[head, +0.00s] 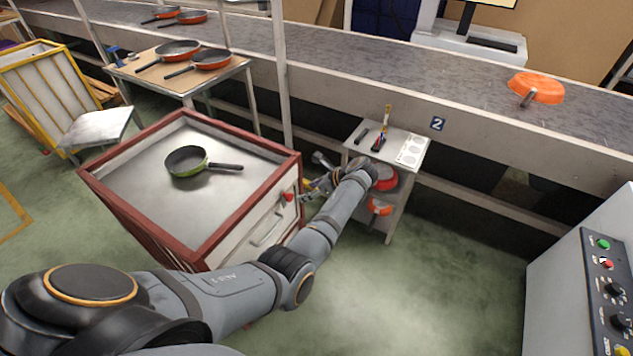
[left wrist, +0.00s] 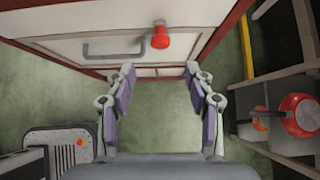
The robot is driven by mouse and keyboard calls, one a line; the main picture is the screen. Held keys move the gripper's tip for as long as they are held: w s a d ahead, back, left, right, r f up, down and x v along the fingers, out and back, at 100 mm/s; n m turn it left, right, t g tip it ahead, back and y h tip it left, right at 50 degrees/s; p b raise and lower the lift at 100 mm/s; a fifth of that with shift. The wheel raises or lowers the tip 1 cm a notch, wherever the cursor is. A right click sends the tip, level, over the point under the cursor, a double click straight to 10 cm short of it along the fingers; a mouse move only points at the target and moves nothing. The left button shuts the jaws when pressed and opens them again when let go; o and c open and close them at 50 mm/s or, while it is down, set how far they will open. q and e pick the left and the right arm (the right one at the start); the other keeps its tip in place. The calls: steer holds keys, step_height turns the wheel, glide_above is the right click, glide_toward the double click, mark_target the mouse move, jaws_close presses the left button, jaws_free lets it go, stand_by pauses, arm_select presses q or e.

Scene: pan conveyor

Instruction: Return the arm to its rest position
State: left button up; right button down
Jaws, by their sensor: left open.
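My left arm reaches from the lower left across the head view. My left gripper (head: 318,183) is in front of the red-edged cabinet (head: 262,232), near its right corner, and the arm partly hides it. In the left wrist view, the left gripper (left wrist: 159,72) is open with nothing between its fingers. The cabinet front with a grey handle (left wrist: 113,48) and a red knob (left wrist: 160,38) lies beyond the fingertips. A green pan (head: 186,162) sits on the cabinet's metal top, apart from the gripper. My right gripper is not in view.
A small shelf table (head: 401,138) with tools stands right of the gripper, red and orange pans below. A long conveyor (head: 380,64) runs behind, carrying an orange pan (head: 536,88). A control box (head: 590,275) stands at right. Floor in the lower middle is clear.

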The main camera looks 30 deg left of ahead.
arm_select(q)
steer(key=s+d+f+n+h+p, duration=0.1)
steer(key=s+f+n+h, duration=0.1)
steer(key=s+f, duration=0.6)
steer(key=s+d+f+n+h, duration=0.15)
steer(key=s+f, duration=0.25)
steer(key=f, duration=0.7)
steer(key=s+f+n+h+p, duration=0.1)
steer(key=s+f+n+h, duration=0.15)
steer(key=s+f, duration=0.55)
steer(key=s+f+n, duration=0.4)
steer(key=s, duration=0.5)
steer(key=s+a+f+n+h+p, duration=0.1)
steer(key=s+f+n, duration=0.3)
steer(key=s, duration=0.6)
steer(key=s+f+n+h, duration=0.1)
steer(key=s+f+n, duration=0.3)
steer(key=s, duration=0.6)
steer(key=shift+a+f+n+t, duration=0.15)
steer(key=shift+f+n+t, duration=0.15)
steer(key=shift+n, duration=0.1)
